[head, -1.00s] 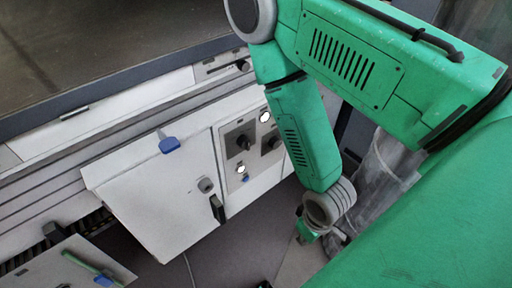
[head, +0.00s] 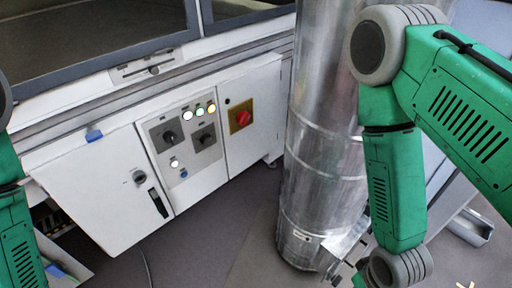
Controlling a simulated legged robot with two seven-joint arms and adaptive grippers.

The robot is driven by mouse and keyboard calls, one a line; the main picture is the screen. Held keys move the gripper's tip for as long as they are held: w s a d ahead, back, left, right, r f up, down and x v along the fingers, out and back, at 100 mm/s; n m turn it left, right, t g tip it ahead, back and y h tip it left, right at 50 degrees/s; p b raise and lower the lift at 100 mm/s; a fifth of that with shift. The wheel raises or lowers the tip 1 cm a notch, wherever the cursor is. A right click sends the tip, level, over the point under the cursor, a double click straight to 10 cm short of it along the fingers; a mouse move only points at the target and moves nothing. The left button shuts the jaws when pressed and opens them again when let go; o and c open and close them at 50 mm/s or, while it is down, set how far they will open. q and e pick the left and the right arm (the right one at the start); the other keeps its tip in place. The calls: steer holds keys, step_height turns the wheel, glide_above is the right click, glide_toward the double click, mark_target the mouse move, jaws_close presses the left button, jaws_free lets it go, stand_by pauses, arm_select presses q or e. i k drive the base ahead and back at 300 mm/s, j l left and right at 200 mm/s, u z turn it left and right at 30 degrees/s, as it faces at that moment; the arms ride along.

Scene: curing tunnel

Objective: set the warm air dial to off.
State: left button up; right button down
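The white control cabinet (head: 100,193) carries a grey panel with two black rotary dials. The left dial (head: 170,137) and the right dial (head: 205,139) sit side by side. Their labels are too small to read, so I cannot tell which is the warm air dial or its setting. My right arm hangs down at the right, and its gripper (head: 340,268) is partly seen low in front of the metal duct, well away from the dials. Its fingers are too unclear to tell open from shut. My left arm shows at the left edge; its gripper is out of view.
A large metal duct (head: 318,150) stands right of the cabinet. The floor (head: 200,245) in front looks clear.

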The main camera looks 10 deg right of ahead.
mark_target(206, 139)
steer(key=i+l+z, duration=0.2)
steer(key=l+z, duration=0.15)
steer(key=i+l+z, duration=0.3)
steer(key=k, duration=0.1)
